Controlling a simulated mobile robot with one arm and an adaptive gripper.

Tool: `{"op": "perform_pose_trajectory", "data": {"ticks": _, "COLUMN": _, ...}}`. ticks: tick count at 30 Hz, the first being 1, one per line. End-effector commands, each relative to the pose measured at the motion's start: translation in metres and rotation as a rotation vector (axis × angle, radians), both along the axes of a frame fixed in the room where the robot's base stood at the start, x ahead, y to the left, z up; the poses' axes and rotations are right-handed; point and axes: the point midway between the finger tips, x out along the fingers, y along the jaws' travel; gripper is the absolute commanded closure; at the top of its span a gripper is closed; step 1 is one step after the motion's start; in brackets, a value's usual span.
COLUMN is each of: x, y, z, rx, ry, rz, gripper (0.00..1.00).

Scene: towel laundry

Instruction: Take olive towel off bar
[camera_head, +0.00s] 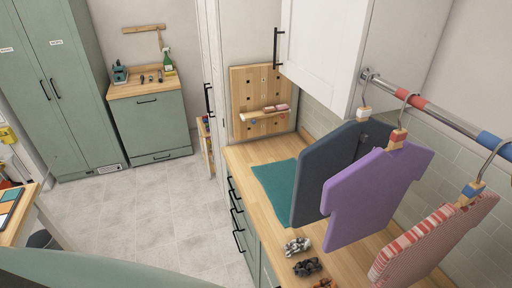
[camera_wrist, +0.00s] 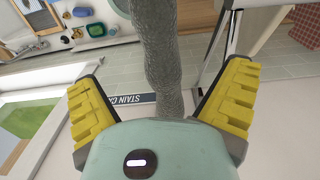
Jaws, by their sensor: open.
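My gripper (camera_wrist: 165,105) shows in the wrist view with its two yellow ridged fingers spread wide. A long, narrow grey textured strip (camera_wrist: 160,45), like bunched cloth, runs from the top edge down between the fingers. Neither finger touches it in the picture. It looks grey rather than olive, so I cannot tell if it is the olive towel. Its lower end is hidden behind the gripper body. I see no olive towel in the head view, and my gripper does not show there.
In the head view, a metal rail (camera_head: 440,113) with coloured bands holds a dark garment (camera_head: 325,170), a purple one (camera_head: 368,200) and a striped one (camera_head: 430,240) above the wooden counter (camera_head: 245,156). A teal cloth (camera_head: 274,183) lies there. The tiled floor (camera_head: 140,215) is clear.

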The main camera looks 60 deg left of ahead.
Motion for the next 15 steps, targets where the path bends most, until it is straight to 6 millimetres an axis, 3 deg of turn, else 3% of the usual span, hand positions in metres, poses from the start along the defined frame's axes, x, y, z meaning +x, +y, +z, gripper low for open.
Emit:
{"op": "perform_pose_trajectory", "data": {"ticks": 1, "x": 0.0, "y": -0.001, "z": -0.015, "rx": 0.0, "ry": 0.0, "rz": -0.001, "gripper": 0.02}}
{"op": "perform_pose_trajectory", "data": {"ticks": 5, "x": -0.001, "y": -0.001, "z": -0.034, "rx": -0.001, "ry": 0.001, "rz": -0.001, "gripper": 0.02}}
{"op": "perform_pose_trajectory", "data": {"ticks": 15, "x": -0.001, "y": -0.001, "z": -0.052, "rx": 0.002, "ry": 0.003, "rz": -0.002, "gripper": 0.02}}
